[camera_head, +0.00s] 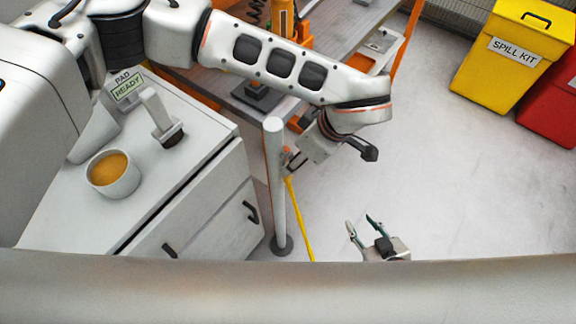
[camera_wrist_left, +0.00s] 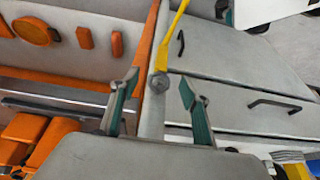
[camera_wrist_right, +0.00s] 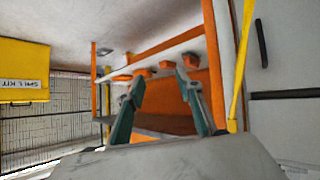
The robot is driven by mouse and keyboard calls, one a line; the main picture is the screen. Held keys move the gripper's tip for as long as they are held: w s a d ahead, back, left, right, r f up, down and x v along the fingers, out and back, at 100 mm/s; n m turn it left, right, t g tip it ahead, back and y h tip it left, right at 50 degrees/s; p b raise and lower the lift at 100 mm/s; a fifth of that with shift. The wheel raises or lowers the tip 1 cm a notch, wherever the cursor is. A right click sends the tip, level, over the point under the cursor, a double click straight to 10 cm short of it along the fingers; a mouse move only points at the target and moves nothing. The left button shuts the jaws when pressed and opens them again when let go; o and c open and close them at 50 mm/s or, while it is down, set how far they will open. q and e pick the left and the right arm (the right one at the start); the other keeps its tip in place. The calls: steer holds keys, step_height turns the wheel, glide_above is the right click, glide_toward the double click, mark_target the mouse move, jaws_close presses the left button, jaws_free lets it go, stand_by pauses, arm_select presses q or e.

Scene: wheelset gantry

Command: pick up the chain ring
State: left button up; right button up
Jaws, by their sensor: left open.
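I cannot make out a separate chain ring in any view. A slim yellow strand (camera_head: 298,222) runs down beside a grey post (camera_head: 277,180) in the head view, and yellow also shows in the left wrist view (camera_wrist_left: 173,35) and right wrist view (camera_wrist_right: 241,70). Whether it is a chain is too blurred to tell. My right gripper (camera_head: 361,222) is open and empty, low and right of the post.
A white cabinet (camera_head: 190,200) carries a bowl of orange-brown contents (camera_head: 113,174), a "PAD READY" sign (camera_head: 127,86) and a stamp-like tool (camera_head: 160,115). A grey bench (camera_head: 340,30) stands behind. A yellow spill kit bin (camera_head: 510,60) stands far right.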

arm_select(q)
steer(key=p+x, duration=0.1)
steer(key=x, duration=0.4)
steer(key=shift+a, duration=0.2)
steer(key=c, duration=1.1)
steer(key=shift+c, duration=0.5)
arm_select(e)
steer(key=shift+w+r, duration=0.45)
steer(key=shift+r, duration=0.3)
